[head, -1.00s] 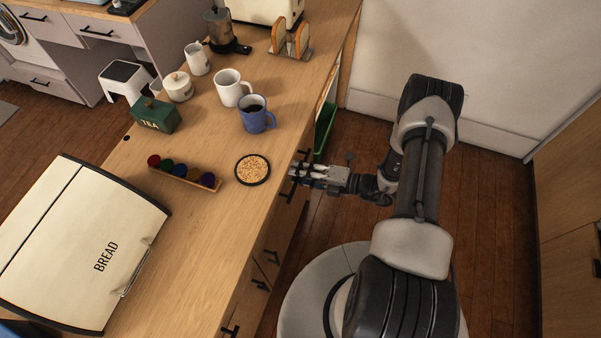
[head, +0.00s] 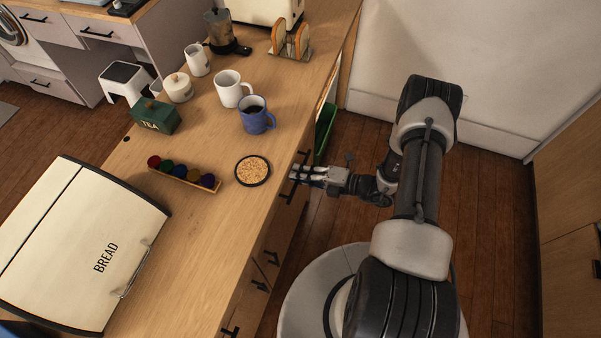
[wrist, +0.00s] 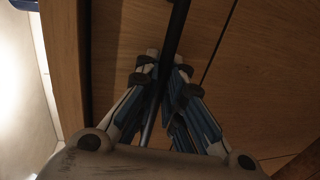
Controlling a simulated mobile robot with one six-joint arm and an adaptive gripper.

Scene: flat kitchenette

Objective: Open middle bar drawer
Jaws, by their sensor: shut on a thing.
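My gripper (head: 297,173) is beside the front of the wooden bar, below the counter edge. In the wrist view my gripper (wrist: 163,85) has its fingers closed around a long black bar handle (wrist: 177,28). The handle runs between the fingers, in front of a wooden drawer front (wrist: 130,35). In the head view the drawer front is mostly hidden below the counter edge and behind my gripper. I cannot tell from these views which drawer this handle belongs to or how far it stands out.
The wooden counter (head: 215,240) holds a round dark-rimmed plate (head: 253,170), a blue mug (head: 257,118), a white mug (head: 229,91) and a cream bread box (head: 80,240). More black handles (head: 271,258) show lower along the bar. Bare floor (head: 490,240) lies to the right.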

